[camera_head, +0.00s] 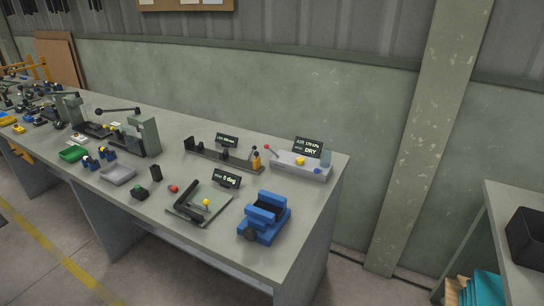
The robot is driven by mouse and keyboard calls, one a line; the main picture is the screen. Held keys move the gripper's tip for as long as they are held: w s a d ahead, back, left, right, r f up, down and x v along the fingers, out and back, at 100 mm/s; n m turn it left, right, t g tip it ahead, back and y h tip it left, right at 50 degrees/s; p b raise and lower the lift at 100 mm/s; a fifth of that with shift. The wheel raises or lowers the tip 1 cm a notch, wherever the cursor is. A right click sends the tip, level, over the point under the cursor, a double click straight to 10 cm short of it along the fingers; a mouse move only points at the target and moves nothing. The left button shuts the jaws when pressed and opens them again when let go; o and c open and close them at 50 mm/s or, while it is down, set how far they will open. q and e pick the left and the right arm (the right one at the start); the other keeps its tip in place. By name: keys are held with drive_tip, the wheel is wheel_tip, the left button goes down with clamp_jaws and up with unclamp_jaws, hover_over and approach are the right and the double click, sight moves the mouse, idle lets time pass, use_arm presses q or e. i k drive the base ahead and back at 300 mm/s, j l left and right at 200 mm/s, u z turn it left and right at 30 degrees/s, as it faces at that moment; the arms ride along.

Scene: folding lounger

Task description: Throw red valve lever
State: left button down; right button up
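A grey air unit (292,172) sits at the far right end of the long workbench, with a small dark display (308,147) reading "AIR" and "DRY" standing on it. A thin lever with a red ball tip (267,147) rises at its left end, tilted to the left. A yellow knob (300,161) and a blue knob (317,170) are on the same unit. Neither of my grippers is in view.
On the workbench (230,265), a blue vise (265,217) stands in front of the air unit, and a plate with a black square (188,206) lies left of it. A long dark fixture (215,158) and lever presses (148,134) stand further left.

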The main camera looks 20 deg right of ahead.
sight(266, 146)
drive_tip(key=k+u, duration=0.1)
drive_tip(key=u, duration=0.25)
drive_tip(key=k+u, duration=0.1)
drive_tip(key=u, duration=0.25)
drive_tip(key=k+j+u, duration=0.1)
drive_tip(key=u, duration=0.2)
drive_tip(key=l+u, duration=0.45)
drive_tip(key=l, duration=1.35)
drive_tip(key=i, duration=0.05)
